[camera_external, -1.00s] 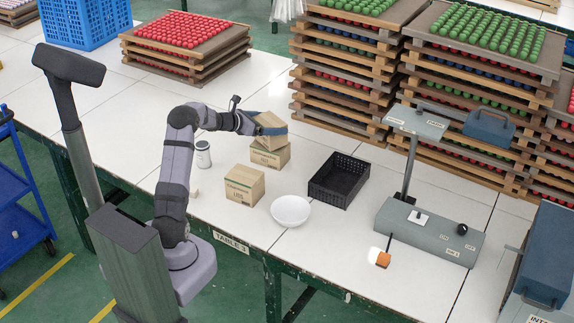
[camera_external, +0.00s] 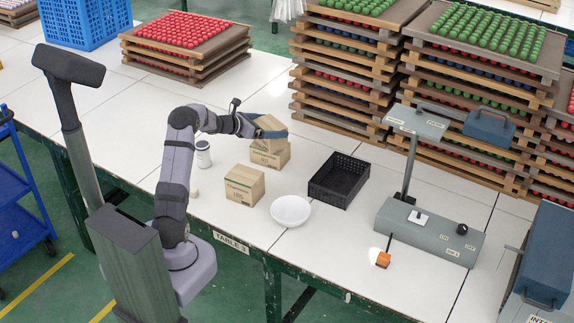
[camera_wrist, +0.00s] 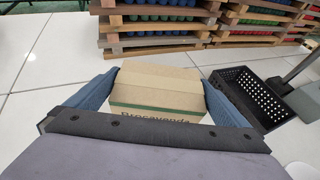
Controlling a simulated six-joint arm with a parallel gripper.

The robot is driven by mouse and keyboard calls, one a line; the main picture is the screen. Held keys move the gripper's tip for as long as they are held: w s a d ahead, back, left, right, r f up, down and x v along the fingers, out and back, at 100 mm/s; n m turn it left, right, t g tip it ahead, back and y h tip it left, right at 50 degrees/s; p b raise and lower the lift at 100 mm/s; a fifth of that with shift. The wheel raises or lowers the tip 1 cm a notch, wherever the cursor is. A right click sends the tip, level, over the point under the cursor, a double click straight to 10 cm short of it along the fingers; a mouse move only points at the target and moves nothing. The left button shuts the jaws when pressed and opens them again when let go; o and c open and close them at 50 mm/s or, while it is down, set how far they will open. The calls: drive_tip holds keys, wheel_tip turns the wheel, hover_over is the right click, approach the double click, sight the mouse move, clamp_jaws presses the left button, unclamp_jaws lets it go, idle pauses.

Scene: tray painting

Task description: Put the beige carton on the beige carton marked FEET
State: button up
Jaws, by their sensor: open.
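A beige carton (camera_wrist: 157,87) sits between the two blue fingers of my gripper (camera_wrist: 160,100) in the wrist view. The fingers are open, one on each side of it.
A white bowl (camera_external: 290,211) and a black crate (camera_external: 339,180) stand to the right of the cartons. A white canister (camera_external: 203,154) stands to the left. Stacked trays (camera_external: 340,85) rise behind. A grey device with a post (camera_external: 430,230) is at the right.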

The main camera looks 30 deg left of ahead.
drive_tip(key=shift+s+a+r, duration=0.15)
drive_tip(key=shift+s+r, duration=0.05)
drive_tip(key=shift+s, duration=0.1)
drive_tip(key=b+v, duration=0.1)
drive_tip(key=v, duration=1)
drive_tip(key=shift+b, duration=0.3)
drive_tip(key=shift+s, duration=0.1)
